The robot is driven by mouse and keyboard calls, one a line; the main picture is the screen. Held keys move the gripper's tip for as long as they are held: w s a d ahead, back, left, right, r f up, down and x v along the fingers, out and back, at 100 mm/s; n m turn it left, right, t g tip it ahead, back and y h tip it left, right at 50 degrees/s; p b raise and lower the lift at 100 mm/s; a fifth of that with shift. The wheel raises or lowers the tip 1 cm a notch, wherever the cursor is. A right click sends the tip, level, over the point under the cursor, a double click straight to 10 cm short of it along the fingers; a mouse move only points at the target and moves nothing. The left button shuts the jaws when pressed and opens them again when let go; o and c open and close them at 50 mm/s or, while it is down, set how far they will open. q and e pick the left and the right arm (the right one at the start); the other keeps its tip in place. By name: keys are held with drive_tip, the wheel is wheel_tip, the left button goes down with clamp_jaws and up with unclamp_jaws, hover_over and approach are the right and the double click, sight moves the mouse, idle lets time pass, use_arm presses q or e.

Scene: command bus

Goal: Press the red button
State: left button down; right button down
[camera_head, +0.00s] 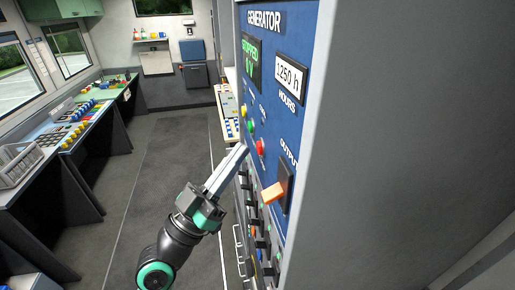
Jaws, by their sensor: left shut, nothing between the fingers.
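The red button (260,147) is on the blue generator panel (268,75), below a green button (250,127) and a yellow button (243,110). My left gripper (243,150) comes up from the bottom, its fingers shut and empty. Its tips are just left of the red button in the picture; I cannot tell whether they touch it. My right gripper is not in view.
An orange lever (273,192) sticks out of the panel below the red button. The cabinet's grey side (400,130) fills the right. Console desks (70,140) line the left wall. The grey floor aisle (165,180) is clear.

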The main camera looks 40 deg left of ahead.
use_arm(q)
drive_tip(key=s+a, duration=0.1)
drive_tip(key=s, duration=0.1)
drive_tip(key=s+a+b, duration=0.1)
drive_tip(key=s+a, duration=0.1)
drive_tip(key=shift+a, duration=0.1)
idle(0.5)
idle(0.7)
drive_tip(key=s+d+r+t+p, duration=0.1)
drive_tip(key=d+r+p, duration=0.3)
drive_tip(key=r, duration=0.9)
drive_tip(key=s+d+r+t+y+p, duration=0.1)
drive_tip(key=d+r, duration=0.5)
drive_tip(key=r, duration=0.7)
drive_tip(key=s+p, duration=0.1)
drive_tip(key=p, duration=0.1)
drive_tip(key=shift+d+n+y+p, duration=0.3)
drive_tip(key=shift+d+p, duration=0.1)
